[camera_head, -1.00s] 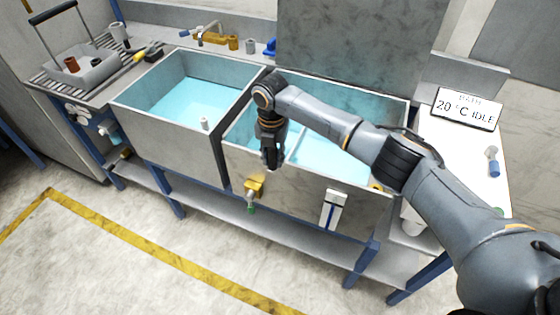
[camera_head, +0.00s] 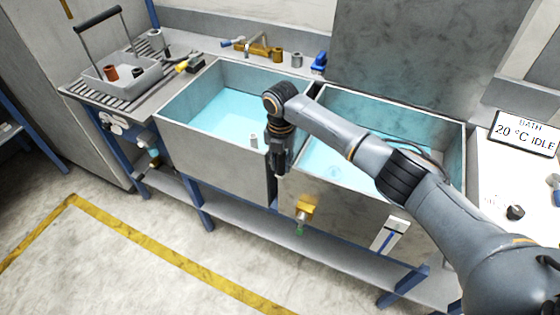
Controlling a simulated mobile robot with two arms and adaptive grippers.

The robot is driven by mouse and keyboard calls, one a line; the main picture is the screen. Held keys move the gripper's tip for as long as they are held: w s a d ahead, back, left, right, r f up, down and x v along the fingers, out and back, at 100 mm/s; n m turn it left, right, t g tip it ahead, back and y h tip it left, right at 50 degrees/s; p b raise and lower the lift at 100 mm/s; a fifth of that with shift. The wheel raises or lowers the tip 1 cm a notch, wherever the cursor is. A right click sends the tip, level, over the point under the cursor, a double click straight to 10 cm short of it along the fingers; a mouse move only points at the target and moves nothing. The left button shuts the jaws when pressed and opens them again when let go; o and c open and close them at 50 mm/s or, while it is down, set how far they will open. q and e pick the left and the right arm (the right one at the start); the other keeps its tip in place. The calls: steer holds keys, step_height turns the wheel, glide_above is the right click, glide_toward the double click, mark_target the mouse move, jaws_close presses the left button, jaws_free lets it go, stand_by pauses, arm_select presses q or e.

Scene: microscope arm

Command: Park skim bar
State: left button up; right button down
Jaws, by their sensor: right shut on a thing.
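My right gripper (camera_head: 279,168) reaches over the sinks from the right and points down. It is at the front, by the gap between the left basin (camera_head: 222,160) and the right basin (camera_head: 330,195). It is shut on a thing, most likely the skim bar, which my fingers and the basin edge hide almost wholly. Both basins hold light blue water. My left gripper is not in view.
A grey basket (camera_head: 135,80) with a tall handle stands on the left drainboard. A yellow valve (camera_head: 305,208) and a white plate with a blue stripe (camera_head: 388,236) are on the right basin's front. A bath display (camera_head: 525,135) stands at right.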

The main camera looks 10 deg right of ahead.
steer(key=c, duration=1.1)
jaws_free()
steer(key=shift+w+a+r, duration=0.1)
steer(key=shift+w+a, duration=0.1)
step_height(320, 180, up, 12)
steer(key=shift+f, duration=0.1)
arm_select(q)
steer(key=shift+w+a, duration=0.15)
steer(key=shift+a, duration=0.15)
arm_select(e)
steer(key=shift+a, duration=0.1)
